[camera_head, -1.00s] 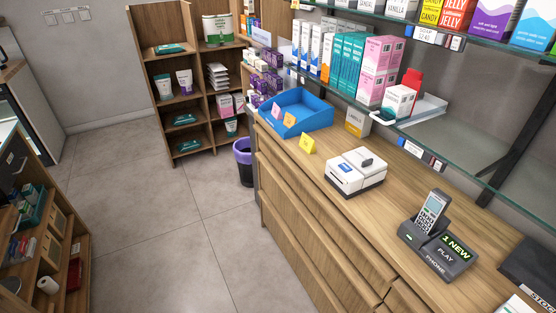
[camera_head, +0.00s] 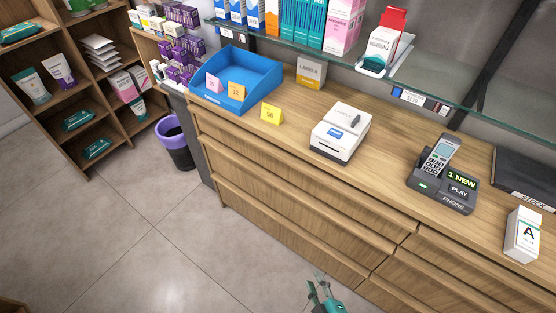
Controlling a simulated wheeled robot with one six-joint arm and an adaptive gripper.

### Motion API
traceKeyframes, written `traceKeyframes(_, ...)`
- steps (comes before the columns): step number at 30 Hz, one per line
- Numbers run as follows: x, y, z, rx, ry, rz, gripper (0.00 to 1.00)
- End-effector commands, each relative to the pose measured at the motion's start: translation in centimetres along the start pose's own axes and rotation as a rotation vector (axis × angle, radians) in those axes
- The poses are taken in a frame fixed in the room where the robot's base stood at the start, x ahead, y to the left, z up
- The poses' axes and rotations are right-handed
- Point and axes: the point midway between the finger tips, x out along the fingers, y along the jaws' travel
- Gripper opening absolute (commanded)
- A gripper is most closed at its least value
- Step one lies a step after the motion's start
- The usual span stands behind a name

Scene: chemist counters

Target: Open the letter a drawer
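A wooden counter has a left column of wide drawers, with the top drawer front (camera_head: 290,170) below the counter edge. A right column starts near the lower right, and its upper drawer front (camera_head: 460,254) is partly cut off by the frame. All visible drawers look shut. A white box marked with a black letter A (camera_head: 524,235) stands on the counter top above the right column. No letter shows on the drawer fronts. My gripper (camera_head: 317,279) is at the bottom edge, in front of the lower drawers. Its two fingers look apart and empty.
On the counter are a blue tray (camera_head: 236,97), a white label printer (camera_head: 340,133), a phone in a dark dock (camera_head: 441,192) and a dark stock item (camera_head: 522,178). A bin (camera_head: 177,154) stands at the counter's left end. The floor (camera_head: 150,245) in front is clear.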

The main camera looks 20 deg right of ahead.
Motion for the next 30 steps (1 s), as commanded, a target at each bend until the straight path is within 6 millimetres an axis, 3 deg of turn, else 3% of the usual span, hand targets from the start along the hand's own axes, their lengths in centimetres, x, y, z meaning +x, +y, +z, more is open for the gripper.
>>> traceKeyframes(1, 1.8, 0.2, -0.5, -0.045, -0.007, 0.018, 0.29)
traceKeyframes(8, 8.5, 2.0, -2.8, -0.246, -0.077, 0.124, 0.29)
traceKeyframes(15, 14.4, 5.2, -7.4, -0.419, -0.154, 0.274, 0.29)
traceKeyframes(22, 18.1, 8.7, -13.5, -0.539, -0.231, 0.441, 0.29)
traceKeyframes(30, 19.4, 11.4, -18.3, -0.601, -0.290, 0.569, 0.29)
